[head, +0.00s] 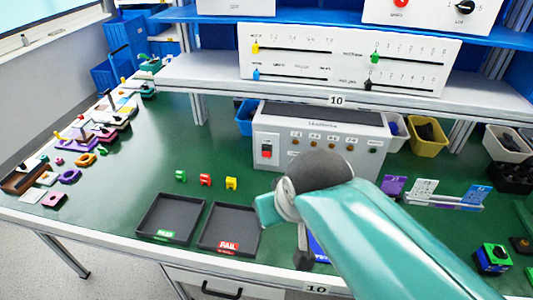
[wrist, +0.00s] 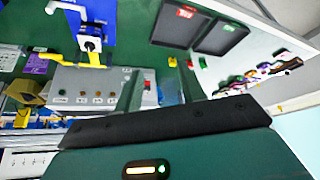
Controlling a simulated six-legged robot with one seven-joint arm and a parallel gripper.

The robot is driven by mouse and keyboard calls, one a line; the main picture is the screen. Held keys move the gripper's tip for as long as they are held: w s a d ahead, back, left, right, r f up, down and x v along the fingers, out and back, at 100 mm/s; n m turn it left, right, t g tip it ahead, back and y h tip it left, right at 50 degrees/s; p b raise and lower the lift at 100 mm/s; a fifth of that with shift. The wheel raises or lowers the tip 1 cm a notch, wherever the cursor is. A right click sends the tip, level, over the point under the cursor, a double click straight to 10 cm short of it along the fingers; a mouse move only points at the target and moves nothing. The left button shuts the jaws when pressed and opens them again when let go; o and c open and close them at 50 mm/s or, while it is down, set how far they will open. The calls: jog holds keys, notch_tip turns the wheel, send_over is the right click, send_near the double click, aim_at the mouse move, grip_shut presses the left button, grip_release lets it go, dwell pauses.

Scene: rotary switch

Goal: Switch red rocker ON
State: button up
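The red rocker (head: 267,151) is set in a white plate at the left end of the grey control box's front (head: 320,133), left of a row of small knobs. Its on or off position is too small to tell. In the wrist view the scene is turned over, and the red rocker (wrist: 147,85) shows between the two green fingers of my gripper (wrist: 160,88). The fingers are apart and empty, with the box beyond them; contact is not visible.
Two dark trays, PASS (head: 170,218) and FAIL (head: 229,228), lie in front of the box. Small green, red and yellow blocks (head: 205,180) stand behind them. A slider panel (head: 349,58) is on the shelf above. Bins (head: 427,137) stand right of the box.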

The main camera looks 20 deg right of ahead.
grip_shut()
dwell(1.3)
